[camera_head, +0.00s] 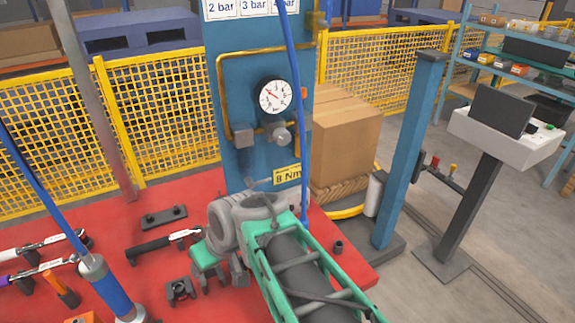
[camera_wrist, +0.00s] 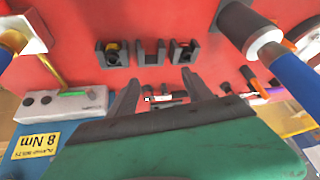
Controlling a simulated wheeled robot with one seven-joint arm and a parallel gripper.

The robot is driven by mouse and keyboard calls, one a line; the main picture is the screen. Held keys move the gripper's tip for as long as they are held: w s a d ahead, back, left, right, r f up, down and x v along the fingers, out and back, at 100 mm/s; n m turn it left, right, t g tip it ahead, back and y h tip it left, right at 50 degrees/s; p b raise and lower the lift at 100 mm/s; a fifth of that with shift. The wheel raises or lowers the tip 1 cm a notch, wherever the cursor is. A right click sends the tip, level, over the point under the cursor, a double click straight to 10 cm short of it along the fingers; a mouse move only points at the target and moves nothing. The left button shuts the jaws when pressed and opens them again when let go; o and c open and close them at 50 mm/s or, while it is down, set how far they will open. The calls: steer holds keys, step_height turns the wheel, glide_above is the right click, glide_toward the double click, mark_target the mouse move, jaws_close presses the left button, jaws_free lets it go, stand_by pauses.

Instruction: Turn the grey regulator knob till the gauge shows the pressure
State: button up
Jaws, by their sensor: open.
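The grey regulator knob (camera_head: 283,135) sticks out from the blue panel (camera_head: 240,75), just below the round white gauge (camera_head: 273,96). The gauge needle points to the upper left; its numbers are too small to read. Cards for 2 bar, 3 bar and 4 bar (camera_head: 250,8) hang at the panel's top. My gripper (camera_head: 208,286) points down over the red bench, lower than the knob and to its left, touching nothing that I can see. In the wrist view my gripper (camera_wrist: 160,82) is open and empty. Neither knob nor gauge shows there.
Brass pipes (camera_head: 222,90) and a blue hose (camera_head: 297,100) run beside the gauge. The red bench (camera_head: 110,225) carries wrenches (camera_head: 40,275) and black holders (camera_head: 180,290). A cardboard box (camera_head: 345,135) and a blue post (camera_head: 408,150) stand right of the panel. An 8 Nm label (camera_head: 287,175) sits below the knob.

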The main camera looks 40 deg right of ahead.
step_height(320, 180, down, 4)
steer(key=w+d+b, duration=0.1)
steer(key=d+b, duration=0.1)
steer(key=m+t+h, duration=0.5)
steer(key=t+h, duration=0.2)
steer(key=t, duration=0.5)
glide_toward(284, 140)
steer(key=w, duration=0.1)
steer(key=p+x, duration=0.2)
steer(key=x, duration=0.6)
steer(key=shift+d+r, duration=0.1)
steer(key=shift+d, duration=0.05)
steer(key=shift+s, duration=0.1)
jaws_close()
